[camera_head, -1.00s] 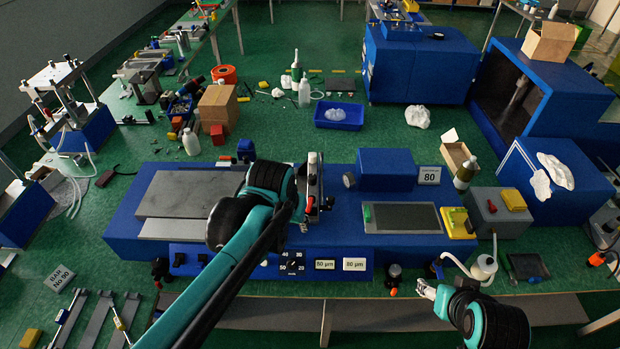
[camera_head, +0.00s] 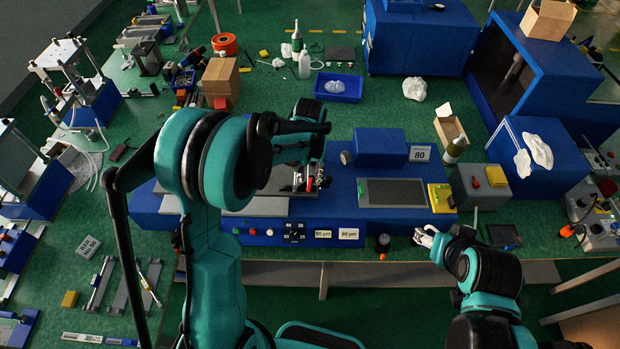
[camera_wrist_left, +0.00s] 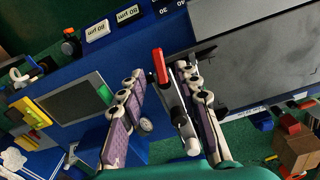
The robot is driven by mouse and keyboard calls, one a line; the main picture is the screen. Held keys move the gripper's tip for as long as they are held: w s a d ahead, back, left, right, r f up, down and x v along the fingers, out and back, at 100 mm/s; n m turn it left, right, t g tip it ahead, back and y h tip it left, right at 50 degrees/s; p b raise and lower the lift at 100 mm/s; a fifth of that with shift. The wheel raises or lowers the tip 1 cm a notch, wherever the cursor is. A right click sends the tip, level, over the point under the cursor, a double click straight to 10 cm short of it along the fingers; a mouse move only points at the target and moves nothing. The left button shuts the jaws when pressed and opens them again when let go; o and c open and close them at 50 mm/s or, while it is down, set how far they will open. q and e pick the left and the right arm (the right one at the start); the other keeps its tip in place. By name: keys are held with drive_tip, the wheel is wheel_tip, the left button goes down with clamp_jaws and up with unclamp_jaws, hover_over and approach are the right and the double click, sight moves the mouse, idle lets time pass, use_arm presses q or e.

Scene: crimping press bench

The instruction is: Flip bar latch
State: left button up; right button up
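The blue press (camera_head: 345,190) stands on the bench. Its metal bar latch (camera_wrist_left: 182,110) has a red handle (camera_wrist_left: 160,66), which also shows as a small red piece in the head view (camera_head: 309,184). My left gripper (camera_wrist_left: 163,78) is open, with its two purple-padded fingers spread either side of the latch. The latch is nearer the right finger in the wrist view; I cannot tell whether they touch. In the head view my left arm and gripper (camera_head: 300,176) hide much of the latch. My right gripper (camera_head: 426,238) is at the bench's front edge, too small to read.
A grey plate (camera_wrist_left: 250,50) lies beside the latch on the press. A dark screen (camera_head: 392,192) and a yellow block (camera_head: 441,198) are to its right. Knobs and labels line the front panel. A blue tray (camera_head: 338,88) stands behind on the green surface.

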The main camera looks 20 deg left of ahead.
sight(310, 183)
use_arm(q)
drive_tip(key=shift+f, duration=1.2)
drive_tip(key=shift+c, duration=0.3)
clamp_jaws()
